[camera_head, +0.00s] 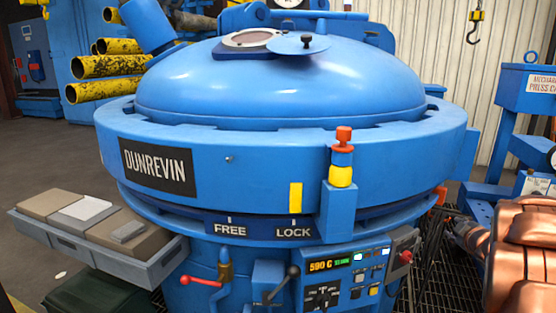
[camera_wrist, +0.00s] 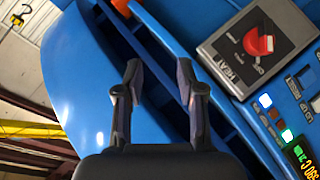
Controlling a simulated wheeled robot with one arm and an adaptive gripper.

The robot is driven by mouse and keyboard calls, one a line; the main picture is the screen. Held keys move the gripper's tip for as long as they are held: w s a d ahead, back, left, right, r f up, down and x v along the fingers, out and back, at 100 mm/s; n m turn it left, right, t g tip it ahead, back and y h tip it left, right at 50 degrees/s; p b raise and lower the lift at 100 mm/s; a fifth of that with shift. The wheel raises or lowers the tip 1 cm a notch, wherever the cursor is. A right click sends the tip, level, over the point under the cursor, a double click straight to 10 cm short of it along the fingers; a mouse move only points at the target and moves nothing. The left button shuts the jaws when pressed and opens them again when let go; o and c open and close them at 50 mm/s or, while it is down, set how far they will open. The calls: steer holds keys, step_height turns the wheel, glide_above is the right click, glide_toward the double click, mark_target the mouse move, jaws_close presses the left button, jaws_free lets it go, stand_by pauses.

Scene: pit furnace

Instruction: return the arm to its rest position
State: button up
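My gripper (camera_wrist: 160,76) shows in the wrist view with its two dark fingers apart and nothing between them. It is tilted relative to the blue furnace (camera_wrist: 85,75), whose curved surface lies behind the fingers. Whether the fingers touch it cannot be told. My gripper does not show in the head view. There, the round blue furnace lid (camera_head: 290,85) sits down on its ring (camera_head: 250,165). The yellow mark (camera_head: 295,197) on the ring stands above the word LOCK.
A grey HEAT box (camera_wrist: 260,45) with a red switch is beside the right finger. The control panel (camera_head: 345,275) reads 590 C. A grey tray (camera_head: 150,270) juts out at left. Copper-coloured ribbed shapes (camera_head: 525,250) fill the right edge. A hook (camera_head: 476,25) hangs behind.

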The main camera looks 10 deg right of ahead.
steer(key=s+a+r+m+g+h+p, duration=0.3)
steer(key=s+a+r+m+g+p, duration=0.25)
steer(key=s+a+r+p, duration=0.35)
steer(key=s+a+r+g+y+p, duration=0.2)
steer(key=s+a+g+p, duration=0.1)
steer(key=s+a, duration=0.7)
steer(key=s+a+r+m+g+y+p, duration=0.1)
steer(key=s+a+r+g+y+p, duration=0.1)
steer(key=s+a, duration=0.8)
steer(key=s+a+r+m+g+y+p, duration=0.1)
steer(key=s+a+r+g+y+p, duration=0.1)
steer(key=s+a, duration=0.8)
steer(key=s+g+y+p, duration=0.1)
steer(key=s+g+p, duration=0.1)
steer(key=p, duration=0.1)
steer(key=shift+a+r+p, duration=0.2)
steer(key=shift+r+p, duration=0.1)
steer(key=shift+p, duration=0.1)
steer(key=shift+s+g, duration=0.1)
steer(key=shift+g, duration=0.15)
